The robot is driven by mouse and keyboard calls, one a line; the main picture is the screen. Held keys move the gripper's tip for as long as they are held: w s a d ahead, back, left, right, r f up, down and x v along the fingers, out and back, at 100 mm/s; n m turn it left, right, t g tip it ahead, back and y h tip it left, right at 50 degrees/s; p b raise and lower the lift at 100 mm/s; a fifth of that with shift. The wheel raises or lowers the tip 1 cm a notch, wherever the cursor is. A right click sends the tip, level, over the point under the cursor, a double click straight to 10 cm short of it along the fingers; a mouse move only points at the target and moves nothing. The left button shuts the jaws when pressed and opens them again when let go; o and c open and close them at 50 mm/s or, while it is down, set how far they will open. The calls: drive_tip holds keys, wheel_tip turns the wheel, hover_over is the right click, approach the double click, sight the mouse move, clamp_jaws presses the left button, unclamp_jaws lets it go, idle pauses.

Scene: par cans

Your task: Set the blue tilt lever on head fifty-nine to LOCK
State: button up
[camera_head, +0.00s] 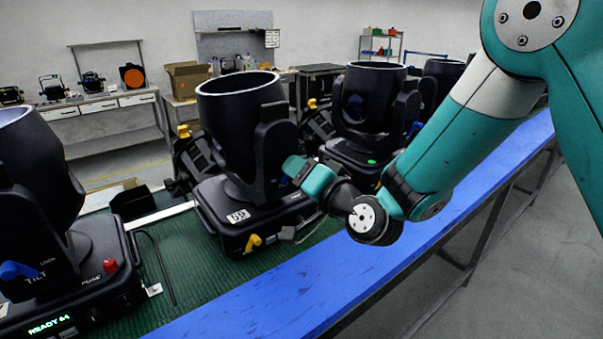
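Head fifty-nine (240,130) is a black moving-head lamp standing upright on the green bench top, with a white "59" tag (238,216) on its base. A yellow lever (253,243) sits low on the front of that base. My gripper (293,170) is at the right side of its yoke, touching or very close to it; I cannot tell which. The wrist and teal gripper body cover that part of the yoke.
A head at left (40,170) has a blue TILT lever (18,270), a red knob (110,266) and a green "READY 64" display. Another head (370,105) stands behind to the right. A blue rail (300,300) edges the bench. Open floor lies right.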

drive_tip(key=b+v, duration=1.7)
drive_tip(key=b, duration=0.2)
drive_tip(key=shift+s+d, duration=0.1)
drive_tip(key=shift+s, duration=0.05)
